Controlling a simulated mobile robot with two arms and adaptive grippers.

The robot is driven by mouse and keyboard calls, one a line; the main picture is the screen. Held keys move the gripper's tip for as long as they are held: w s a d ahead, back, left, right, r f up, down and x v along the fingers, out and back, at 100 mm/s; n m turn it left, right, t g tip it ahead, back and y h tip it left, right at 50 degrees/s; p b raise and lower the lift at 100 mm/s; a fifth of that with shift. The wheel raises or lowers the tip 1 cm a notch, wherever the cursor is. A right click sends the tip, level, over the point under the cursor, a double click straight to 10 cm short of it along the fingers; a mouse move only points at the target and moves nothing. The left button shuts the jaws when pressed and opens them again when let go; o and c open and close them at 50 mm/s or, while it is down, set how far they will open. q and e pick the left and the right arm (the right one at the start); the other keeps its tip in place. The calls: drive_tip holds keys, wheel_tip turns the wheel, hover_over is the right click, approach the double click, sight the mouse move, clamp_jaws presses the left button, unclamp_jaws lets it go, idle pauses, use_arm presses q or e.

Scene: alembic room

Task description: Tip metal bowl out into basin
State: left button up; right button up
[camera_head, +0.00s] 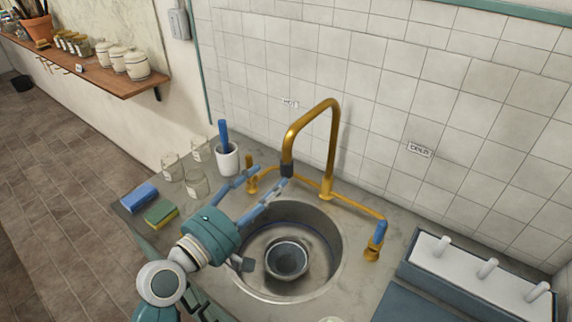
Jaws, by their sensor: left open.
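The metal bowl (287,259) is a small round grey bowl sitting upright inside the basin, and its inside looks dark. I cannot tell whether anything is in it. The basin (331,242) is a round metal sink set into the grey counter. My left gripper (270,178) is open and empty, with its blue fingers spread over the back left rim of the basin, near the faucet. It is apart from the bowl. My right gripper is not in view.
A brass faucet (333,130) arches over the back of the basin, close to my left fingers. A white cup (227,160), several glass jars (197,183) and two sponges (160,213) stand left. A white pegged rack (480,275) stands right.

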sight(283, 171)
use_arm(q)
drive_tip(key=p+x, duration=0.1)
drive_tip(key=x, duration=0.5)
drive_tip(key=shift+w+d+p, duration=0.25)
drive_tip(key=shift+p, duration=0.1)
drive_tip(key=shift+x, duration=0.75)
drive_tip(key=shift+f, duration=0.1)
drive_tip(key=shift+c, duration=0.2)
clamp_jaws()
